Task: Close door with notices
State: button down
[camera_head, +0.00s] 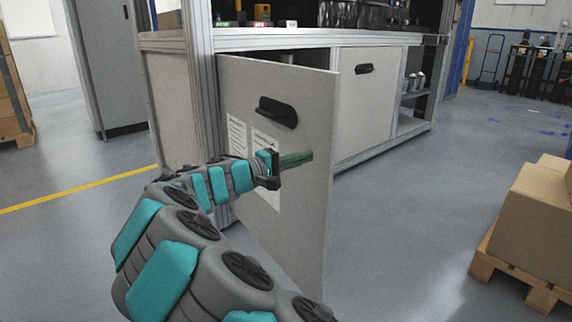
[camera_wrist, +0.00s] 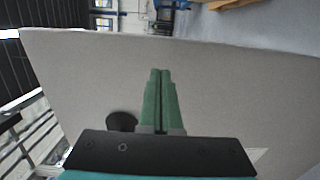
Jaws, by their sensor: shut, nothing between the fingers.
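The door with notices (camera_head: 305,205) is a light grey panel standing open, swung out from the workbench cabinet. It has a black handle (camera_head: 278,112) near its top and white notices (camera_head: 237,138) on its outer face. My gripper (camera_head: 311,156) has green fingers pressed together with nothing between them. It is in front of the door's outer face, below and right of the handle. In the wrist view the shut fingers (camera_wrist: 160,75) point across the grey door panel (camera_wrist: 230,95), and the handle (camera_wrist: 121,121) shows partly behind them. I cannot tell whether the fingertips touch the door.
A second cabinet door (camera_head: 375,100) with a black handle is shut, right of the open one. Cardboard boxes (camera_head: 535,212) on a wooden pallet (camera_head: 525,280) stand at the right. Grey floor (camera_head: 400,230) is clear between the pallet and the cabinet.

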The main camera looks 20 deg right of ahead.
jog(key=shift+x, duration=1.1)
